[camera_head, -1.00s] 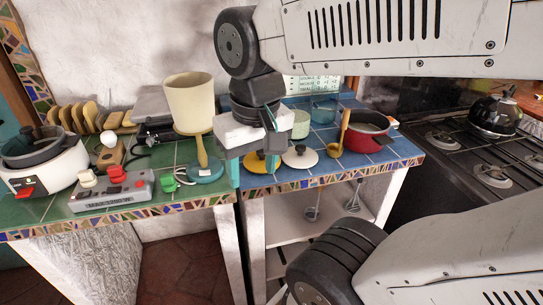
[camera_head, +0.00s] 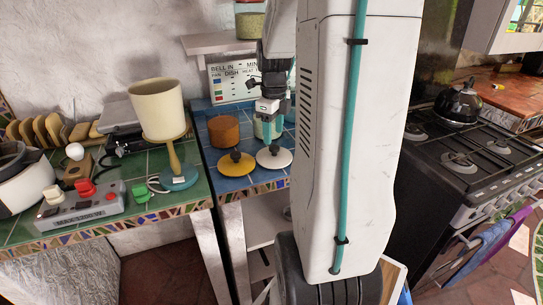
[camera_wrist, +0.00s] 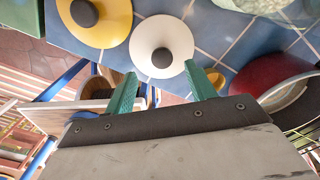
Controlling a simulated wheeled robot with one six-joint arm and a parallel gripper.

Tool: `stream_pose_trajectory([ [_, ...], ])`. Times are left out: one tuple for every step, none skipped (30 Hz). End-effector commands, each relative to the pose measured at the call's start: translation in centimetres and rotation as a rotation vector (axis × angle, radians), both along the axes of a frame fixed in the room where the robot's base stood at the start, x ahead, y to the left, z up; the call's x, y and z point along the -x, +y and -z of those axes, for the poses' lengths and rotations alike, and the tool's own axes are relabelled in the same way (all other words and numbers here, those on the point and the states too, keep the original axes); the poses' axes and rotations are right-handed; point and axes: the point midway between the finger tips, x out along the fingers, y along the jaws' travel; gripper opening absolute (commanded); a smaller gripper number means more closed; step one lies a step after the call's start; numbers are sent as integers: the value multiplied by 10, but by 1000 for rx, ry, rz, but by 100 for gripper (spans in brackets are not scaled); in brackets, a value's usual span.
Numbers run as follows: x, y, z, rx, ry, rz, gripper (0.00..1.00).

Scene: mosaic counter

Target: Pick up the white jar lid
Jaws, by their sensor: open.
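The white jar lid (camera_head: 276,161), a round disc with a dark knob, lies on the blue tiled counter (camera_head: 231,184) near its front edge. It also shows in the wrist view (camera_wrist: 164,32), flat with its knob up. A yellow lid (camera_head: 234,168) with a dark knob lies just left of it. My gripper (camera_head: 269,135) appears above and behind the white lid in the head view. In the wrist view my gripper (camera_wrist: 161,78) is open and empty, its teal fingertips reaching to either side of the lid's near edge. I cannot tell the exact height gap.
A brown canister (camera_head: 223,131) stands behind the yellow lid. In the wrist view a red pot (camera_wrist: 268,72) and a yellow ladle end (camera_wrist: 216,78) are close at the right. A cream shade lamp (camera_head: 158,108) stands left. My arm hides the counter's right part.

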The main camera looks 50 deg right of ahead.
Motion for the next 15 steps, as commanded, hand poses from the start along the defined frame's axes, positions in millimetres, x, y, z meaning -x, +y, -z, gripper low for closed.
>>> stream_pose_trajectory([
  [0,0,7,-2,1,-1,55],
  [0,1,10,-2,2,-2,55],
  [1,0,14,-2,1,-2,55],
  [1,0,18,-2,1,-2,55],
  [1,0,21,-3,2,-2,55],
  [1,-1,27,-3,2,-3,55],
  [1,-2,32,-3,2,-3,55],
  [2,-2,37,-3,2,-3,55],
  [2,-3,43,-3,2,-3,55],
  [2,-3,48,-3,2,-4,55],
  [2,-3,52,-3,2,-4,55],
  [2,-3,56,-2,2,-5,55],
  [2,-3,59,-2,2,-5,55],
  [2,-3,61,-2,2,-5,55],
  [1,-3,63,-1,1,-5,55],
])
